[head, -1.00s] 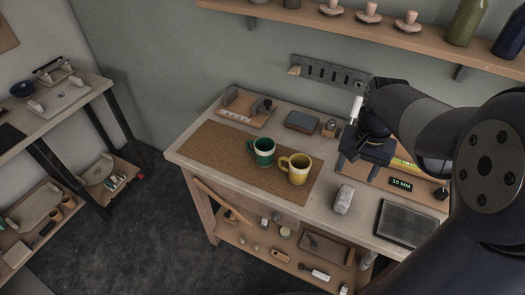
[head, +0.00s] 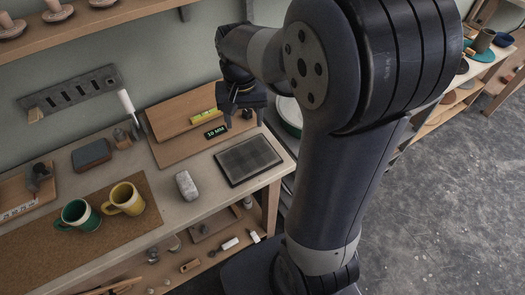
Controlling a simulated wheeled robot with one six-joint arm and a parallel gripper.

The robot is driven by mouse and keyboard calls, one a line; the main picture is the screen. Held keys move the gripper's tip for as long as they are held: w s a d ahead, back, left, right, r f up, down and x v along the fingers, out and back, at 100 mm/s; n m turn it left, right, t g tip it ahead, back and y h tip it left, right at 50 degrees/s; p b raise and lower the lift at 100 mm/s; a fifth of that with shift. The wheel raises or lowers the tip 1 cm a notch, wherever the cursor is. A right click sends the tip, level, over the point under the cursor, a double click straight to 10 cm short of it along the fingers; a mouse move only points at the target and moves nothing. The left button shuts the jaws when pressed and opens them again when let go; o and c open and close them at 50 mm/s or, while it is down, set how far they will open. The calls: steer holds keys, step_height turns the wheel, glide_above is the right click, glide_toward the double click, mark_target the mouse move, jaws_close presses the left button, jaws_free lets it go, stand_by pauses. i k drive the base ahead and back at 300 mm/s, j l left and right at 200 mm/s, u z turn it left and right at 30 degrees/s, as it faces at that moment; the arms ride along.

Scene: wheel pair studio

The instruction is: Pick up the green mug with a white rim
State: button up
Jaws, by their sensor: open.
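The green mug (head: 72,218) with a white rim stands upright on the brown mat (head: 35,250) at the lower left of the head view. Its handle points left. A yellow mug (head: 129,202) stands close on its right, its handle towards the green mug. My gripper (head: 229,119) is over the right part of the workbench, well to the right of both mugs. It is open and nothing shows between its fingers. The arm hides part of the gripper.
A grey block (head: 187,186), a dark gridded panel (head: 248,160) and a wooden board (head: 180,122) with a yellow level lie on the workbench (head: 160,225). A blue-grey block (head: 91,155) lies behind the mugs. A wall shelf (head: 85,25) overhangs the back left.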

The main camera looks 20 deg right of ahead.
mark_target(78, 214)
steer(key=u, duration=1.7)
